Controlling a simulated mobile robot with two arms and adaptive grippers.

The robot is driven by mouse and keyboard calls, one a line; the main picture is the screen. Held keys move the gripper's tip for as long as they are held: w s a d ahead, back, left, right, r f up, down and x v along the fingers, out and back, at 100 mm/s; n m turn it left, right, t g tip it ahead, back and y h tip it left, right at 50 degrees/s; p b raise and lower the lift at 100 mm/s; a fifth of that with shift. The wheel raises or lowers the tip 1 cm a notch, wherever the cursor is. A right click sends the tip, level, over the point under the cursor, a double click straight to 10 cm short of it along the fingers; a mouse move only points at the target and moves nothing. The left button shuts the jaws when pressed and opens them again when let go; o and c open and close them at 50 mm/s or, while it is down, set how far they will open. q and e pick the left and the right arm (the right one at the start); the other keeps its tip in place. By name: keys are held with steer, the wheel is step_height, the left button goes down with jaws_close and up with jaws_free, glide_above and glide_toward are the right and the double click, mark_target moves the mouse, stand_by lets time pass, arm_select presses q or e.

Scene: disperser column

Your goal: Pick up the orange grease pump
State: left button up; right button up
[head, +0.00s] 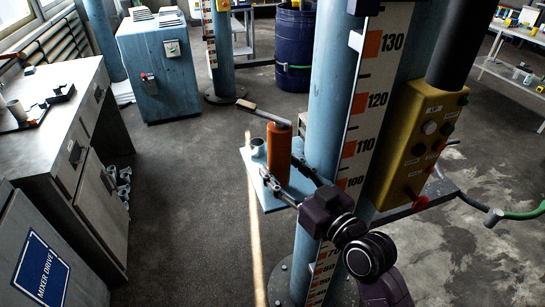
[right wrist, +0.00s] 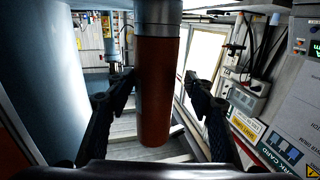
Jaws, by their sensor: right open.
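In the right wrist view the pump body (right wrist: 155,95) stands between the open fingers (right wrist: 158,82), with gaps visible, wider on the right. The fingers do not appear closed on it. My left gripper is not in view.
A small pale cup (head: 258,147) stands on the shelf left of the pump. A yellow control box (head: 418,140) with buttons hangs right of the column. A grey cabinet (head: 85,165) stands at left, a dark blue drum (head: 295,48) behind. The floor left of the shelf is clear.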

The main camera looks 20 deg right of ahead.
steer(key=shift+w+a+r+p, duration=0.2)
steer(key=shift+w+p, duration=0.1)
steer(key=shift+w, duration=0.5)
steer(key=x, duration=0.1)
steer(key=p+x, duration=0.1)
steer(key=x, duration=0.1)
steer(key=p+x, duration=0.1)
steer(key=x, duration=0.1)
steer(key=shift+d+f, duration=0.1)
steer(key=shift+d, duration=0.15)
steer(key=shift+w+a+f, duration=0.1)
steer(key=shift+w+a, duration=0.05)
steer(key=shift+w, duration=0.3)
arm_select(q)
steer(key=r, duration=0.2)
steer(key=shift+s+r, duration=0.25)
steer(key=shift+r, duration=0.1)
arm_select(e)
steer(key=shift+c, duration=1.1)
steer(key=c, duration=1.1)
steer(key=shift+o, duration=0.2)
